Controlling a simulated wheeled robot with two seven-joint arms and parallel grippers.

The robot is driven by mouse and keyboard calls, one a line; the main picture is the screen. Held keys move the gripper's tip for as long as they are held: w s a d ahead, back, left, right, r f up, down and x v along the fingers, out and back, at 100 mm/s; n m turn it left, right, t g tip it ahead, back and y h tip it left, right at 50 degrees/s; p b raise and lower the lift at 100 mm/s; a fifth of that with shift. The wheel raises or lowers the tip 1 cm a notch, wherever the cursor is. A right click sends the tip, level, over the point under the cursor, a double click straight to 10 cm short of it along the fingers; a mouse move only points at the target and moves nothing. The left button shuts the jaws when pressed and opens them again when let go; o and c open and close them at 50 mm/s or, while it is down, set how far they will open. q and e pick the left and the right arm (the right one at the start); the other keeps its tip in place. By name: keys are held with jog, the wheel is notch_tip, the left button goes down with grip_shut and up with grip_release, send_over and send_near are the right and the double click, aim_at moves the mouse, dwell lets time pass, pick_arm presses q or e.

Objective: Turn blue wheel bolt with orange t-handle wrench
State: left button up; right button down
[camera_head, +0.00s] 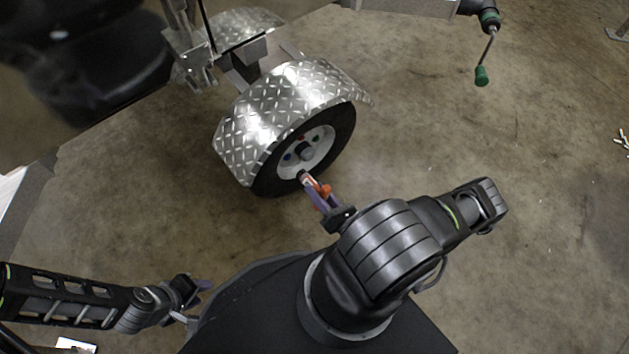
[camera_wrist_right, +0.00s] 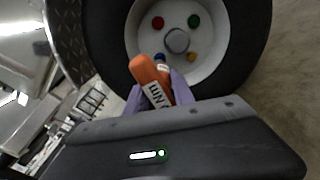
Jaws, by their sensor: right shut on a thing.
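The trailer wheel (camera_head: 346,140) has a white rim with coloured bolts around a grey hub. In the right wrist view the blue wheel bolt (camera_wrist_right: 160,57) shows at the lower left of the hub, partly hidden by the wrench. My right gripper (camera_head: 312,186) is shut on the orange t-handle wrench (camera_head: 325,190), which also shows between the purple fingers in the right wrist view (camera_wrist_right: 148,70). The wrench points at the rim near the blue bolt; I cannot tell whether it is seated on it. My left gripper (camera_head: 200,288) is low at the left, away from the wheel, its opening unclear.
The red bolt (camera_wrist_right: 157,22), green bolt (camera_wrist_right: 194,21) and yellow bolt (camera_wrist_right: 191,57) surround the hub (camera_wrist_right: 177,41). A diamond-plate fender (camera_head: 275,105) covers the wheel's top. A green-handled crank (camera_head: 482,75) hangs at the upper right. The floor right of the wheel is clear.

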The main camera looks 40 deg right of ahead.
aim_at(304, 176)
jog(key=shift+w, duration=0.1)
dwell(0.3)
jog(key=shift+w+d+b, duration=0.1)
jog(key=shift+w+b, duration=0.2)
jog(key=shift+w, duration=2.9)
jog(key=shift+f+m+b, duration=0.15)
jog(key=shift+m+b, duration=0.4)
jog(key=shift+m, duration=0.45)
jog(key=m+b, duration=0.2)
jog(key=m, duration=0.3)
jog(key=m+b, duration=0.2)
jog(key=m, duration=0.3)
jog(key=shift+w+f, duration=0.1)
jog(key=shift+f, duration=0.1)
jog(key=m+b, duration=0.2)
jog(key=m, duration=0.2)
jog(key=shift+m, duration=0.4)
jog(key=m, duration=0.3)
jog(key=shift+r+b, duration=0.15)
jog(key=shift+b, duration=0.25)
jog(key=shift+r+m, duration=0.1)
jog(key=shift+m, duration=0.3)
jog(key=shift+s+p, duration=0.35)
jog(key=shift+s, duration=3.05)
